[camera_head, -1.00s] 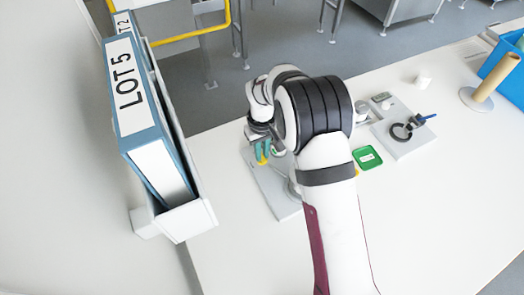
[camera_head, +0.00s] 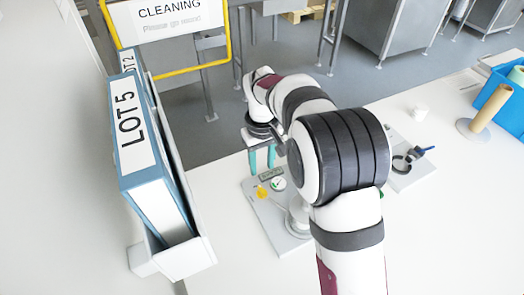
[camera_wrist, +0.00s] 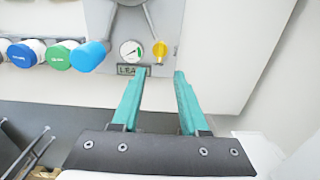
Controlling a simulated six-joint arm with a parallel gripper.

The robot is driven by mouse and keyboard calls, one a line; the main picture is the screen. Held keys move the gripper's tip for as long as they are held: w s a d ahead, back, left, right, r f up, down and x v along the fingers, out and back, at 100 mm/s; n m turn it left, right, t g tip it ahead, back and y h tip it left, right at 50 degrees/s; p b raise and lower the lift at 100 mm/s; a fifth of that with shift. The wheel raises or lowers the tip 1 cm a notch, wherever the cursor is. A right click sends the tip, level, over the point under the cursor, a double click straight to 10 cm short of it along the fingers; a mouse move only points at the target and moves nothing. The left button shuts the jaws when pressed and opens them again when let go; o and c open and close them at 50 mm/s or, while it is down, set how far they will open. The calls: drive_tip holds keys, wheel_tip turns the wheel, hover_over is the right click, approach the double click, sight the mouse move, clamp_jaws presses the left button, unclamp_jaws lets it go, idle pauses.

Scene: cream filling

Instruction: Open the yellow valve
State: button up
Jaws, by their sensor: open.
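The yellow valve (camera_head: 262,192) is on a grey panel (camera_head: 284,243) on the white bench, beside a round white gauge (camera_head: 278,184). In the wrist view the valve (camera_wrist: 160,47) shows right of the gauge (camera_wrist: 130,50), with a short narrow part pointing toward my gripper. My gripper (camera_head: 261,168) has teal fingers, open and empty. In the wrist view the gripper (camera_wrist: 160,75) has the valve lined up between its fingertips, a gap apart from them. My arm hides part of the panel's right side in the head view.
A small "LEAK" label plate (camera_wrist: 132,70) sits by the gauge. Blue and green capped cylinders (camera_wrist: 57,57) stand left in the wrist view. A holder with LOT binders (camera_head: 150,165) is left of the arm. A grey plate with a black ring (camera_head: 402,162) lies right.

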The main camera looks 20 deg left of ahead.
wheel_tip(320, 180, up, 5)
drive_tip(key=shift+r, duration=0.2)
